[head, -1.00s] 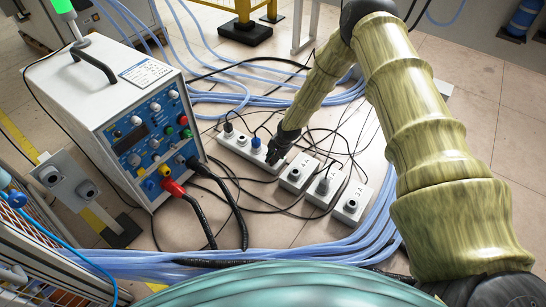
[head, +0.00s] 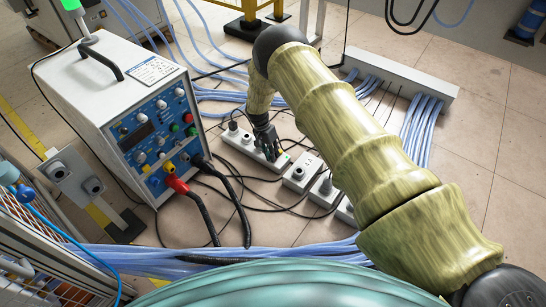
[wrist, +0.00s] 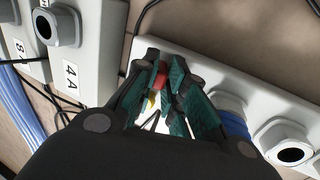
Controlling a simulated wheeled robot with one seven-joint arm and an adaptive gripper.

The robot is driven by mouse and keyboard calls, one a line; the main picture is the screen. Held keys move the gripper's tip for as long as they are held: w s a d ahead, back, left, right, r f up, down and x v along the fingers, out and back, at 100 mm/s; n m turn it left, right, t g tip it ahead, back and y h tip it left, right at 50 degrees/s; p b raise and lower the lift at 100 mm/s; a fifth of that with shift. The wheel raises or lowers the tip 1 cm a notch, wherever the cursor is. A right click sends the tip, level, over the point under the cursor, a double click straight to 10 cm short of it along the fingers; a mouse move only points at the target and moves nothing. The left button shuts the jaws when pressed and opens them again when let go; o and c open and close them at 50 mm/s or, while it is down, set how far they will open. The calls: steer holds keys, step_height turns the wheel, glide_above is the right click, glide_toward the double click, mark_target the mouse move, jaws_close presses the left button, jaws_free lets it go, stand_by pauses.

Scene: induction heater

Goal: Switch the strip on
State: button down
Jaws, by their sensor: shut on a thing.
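The white power strip (head: 243,149) lies on the floor right of the heater unit, with round sockets along it. It also shows in the wrist view (wrist: 263,106), with a blue plug (wrist: 234,122) in one socket beside my fingers. My gripper (head: 270,153) points down at the strip's right end. In the wrist view my gripper (wrist: 161,84) has its fingers close together around a small red switch (wrist: 161,76) on the strip. The fingers hide most of the switch, so I cannot tell its position.
Several small socket boxes stand right of the strip, one marked 4A (wrist: 85,65). The heater unit (head: 125,125) stands on the left with red and black cables. Black cords and blue hoses (head: 300,248) cross the floor. A grey trunking (head: 405,75) lies behind my arm.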

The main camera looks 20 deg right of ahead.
steer(key=shift+w+f+g+h+b, duration=0.15)
steer(key=shift+g+h+b, duration=0.3)
steer(key=shift+b, duration=0.2)
steer(key=c, duration=1.8)
jaws_free()
steer(key=shift+o, duration=0.2)
steer(key=v, duration=1.2)
